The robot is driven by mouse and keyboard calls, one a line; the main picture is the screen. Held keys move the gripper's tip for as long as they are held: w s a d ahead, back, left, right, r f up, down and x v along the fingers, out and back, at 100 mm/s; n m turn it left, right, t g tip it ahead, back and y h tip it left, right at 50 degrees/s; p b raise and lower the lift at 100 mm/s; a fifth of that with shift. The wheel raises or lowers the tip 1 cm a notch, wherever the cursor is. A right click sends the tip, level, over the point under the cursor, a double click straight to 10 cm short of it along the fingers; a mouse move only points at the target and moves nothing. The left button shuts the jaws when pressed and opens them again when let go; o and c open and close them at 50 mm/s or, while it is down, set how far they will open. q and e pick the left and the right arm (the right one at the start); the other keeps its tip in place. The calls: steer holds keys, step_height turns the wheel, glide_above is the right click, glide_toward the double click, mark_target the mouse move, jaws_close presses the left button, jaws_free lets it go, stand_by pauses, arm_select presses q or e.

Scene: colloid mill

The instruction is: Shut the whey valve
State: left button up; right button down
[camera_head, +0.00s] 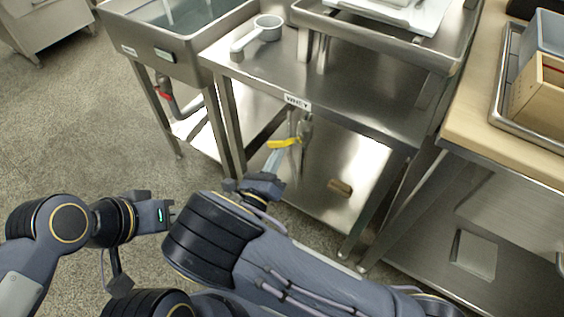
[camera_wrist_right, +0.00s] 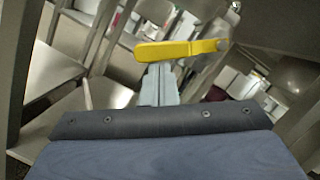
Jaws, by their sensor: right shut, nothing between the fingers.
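The whey valve's yellow lever (camera_head: 284,143) is on a pipe under the steel table, below the label "WHEY" (camera_head: 297,102). It sticks out sideways, roughly level in the head view. In the right wrist view the lever (camera_wrist_right: 178,50) crosses just beyond my fingertips, with its pivot at the right. My right gripper (camera_head: 274,160) is shut and empty, its fingertips just below the lever; it also shows in the right wrist view (camera_wrist_right: 159,80). I cannot tell whether it touches the lever. My left gripper (camera_head: 170,214) is at the left, away from the valve; its fingers are partly hidden.
A steel sink (camera_head: 185,45) with a red-handled valve (camera_head: 164,95) stands to the left. A measuring scoop (camera_head: 262,30) lies on the steel table (camera_head: 370,100). A small brown block (camera_head: 340,187) lies on the lower shelf. A wooden-topped bench (camera_head: 485,110) stands at the right. Floor at the left is clear.

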steer(key=m, duration=0.1)
steer(key=a+r+m+h, duration=0.1)
steer(key=m, duration=0.1)
steer(key=shift+w+a+r, duration=0.15)
steer(key=shift+w, duration=0.25)
steer(key=shift+w+a+r+m+h, duration=0.1)
steer(key=shift+a+r+m+h, duration=0.1)
steer(key=shift+m, duration=0.4)
steer(key=shift+w+a+r+m+h, duration=0.1)
steer(key=shift+r+m+h, duration=0.1)
steer(key=shift+m, duration=0.4)
steer(key=shift+w+a+r+m+p, duration=0.1)
steer(key=shift+a+r+m+p, duration=0.15)
steer(key=shift+r+m+p, duration=0.5)
steer(key=shift+f, duration=0.15)
